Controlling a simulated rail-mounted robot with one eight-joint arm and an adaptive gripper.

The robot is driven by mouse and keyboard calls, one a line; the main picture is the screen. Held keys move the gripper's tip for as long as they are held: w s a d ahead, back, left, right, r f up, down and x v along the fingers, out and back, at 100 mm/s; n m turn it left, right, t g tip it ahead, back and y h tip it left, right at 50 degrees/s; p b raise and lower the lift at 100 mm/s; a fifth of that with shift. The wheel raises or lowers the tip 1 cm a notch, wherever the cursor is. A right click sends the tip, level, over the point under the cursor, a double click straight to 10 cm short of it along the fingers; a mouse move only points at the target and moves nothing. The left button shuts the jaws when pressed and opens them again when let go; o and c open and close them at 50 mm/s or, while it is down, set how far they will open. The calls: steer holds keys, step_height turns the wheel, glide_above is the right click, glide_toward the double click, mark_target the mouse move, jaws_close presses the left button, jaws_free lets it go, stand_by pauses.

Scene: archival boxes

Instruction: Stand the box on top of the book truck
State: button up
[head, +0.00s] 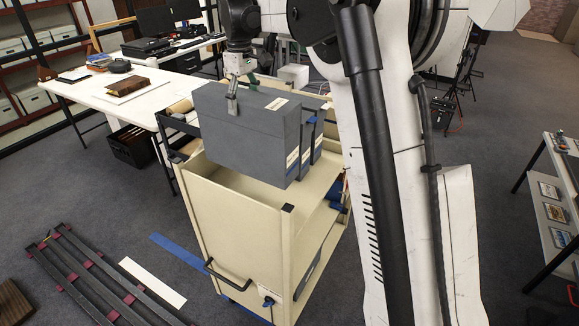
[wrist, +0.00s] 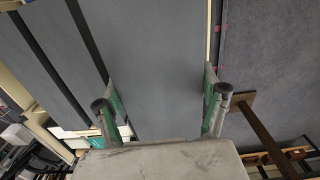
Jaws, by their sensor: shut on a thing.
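A grey archival box (head: 240,135) with a pale label on its narrow end hangs upright from my gripper (head: 232,98), over the cream book truck (head: 230,225). My gripper is shut across the box's upper part; in the wrist view the fingers (wrist: 161,105) press on both sides of the box (wrist: 168,65). In the head view, the box's lower edge shows above the truck's near end panel; I cannot tell whether it touches the top shelf. Other dark grey boxes (head: 308,140) with labels stand close beside it to the right; the gap is narrow.
A white table (head: 125,95) holds a brown book (head: 123,86). A dark rack with red pads (head: 85,270) lies on the floor at lower left. A table (head: 545,195) stands at right. My arm hides part of the truck's right side.

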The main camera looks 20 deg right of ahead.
mark_target(248, 137)
steer(key=shift+f, duration=6.1)
steer(key=shift+b, duration=0.3)
steer(key=o, duration=1.9)
